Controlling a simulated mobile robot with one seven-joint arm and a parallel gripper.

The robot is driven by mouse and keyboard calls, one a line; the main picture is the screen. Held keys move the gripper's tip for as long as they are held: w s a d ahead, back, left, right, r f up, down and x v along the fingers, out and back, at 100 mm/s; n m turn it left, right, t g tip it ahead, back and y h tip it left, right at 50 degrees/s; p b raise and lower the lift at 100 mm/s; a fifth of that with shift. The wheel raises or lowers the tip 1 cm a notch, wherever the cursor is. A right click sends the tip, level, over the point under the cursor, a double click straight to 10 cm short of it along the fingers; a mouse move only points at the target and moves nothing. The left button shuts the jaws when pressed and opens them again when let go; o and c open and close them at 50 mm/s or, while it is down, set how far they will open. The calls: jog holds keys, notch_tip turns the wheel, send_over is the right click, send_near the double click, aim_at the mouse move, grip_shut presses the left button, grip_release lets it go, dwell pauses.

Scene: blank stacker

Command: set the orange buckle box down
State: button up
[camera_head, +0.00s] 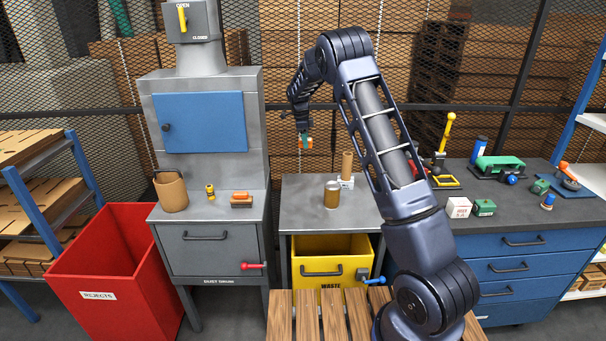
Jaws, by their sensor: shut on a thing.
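My gripper (303,133) hangs from my arm in front of the mesh fence, above the grey table, and points down. It is shut on a small orange and teal thing, which I take to be the orange buckle box (308,143). The box is in the air, well above the table top (290,210), and is too small here to show detail. My gripper's fingers are dark and partly hard to make out.
On the grey table stand a brown-gold can (332,194) and a brown cylinder on a white base (347,166). The yellow waste bin (320,248) is below. The grey cabinet at left holds a brown pot (171,191) and an orange-topped block (241,197). The table's left part is clear.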

jog(key=n, duration=0.1)
send_over(300, 203)
jog(key=f, duration=1.9)
jog(key=shift+a+f, duration=0.25)
jog(key=shift+f, duration=0.1)
jog(key=shift+f, duration=0.15)
jog(key=o, duration=1.1)
jog(key=shift+c, duration=0.2)
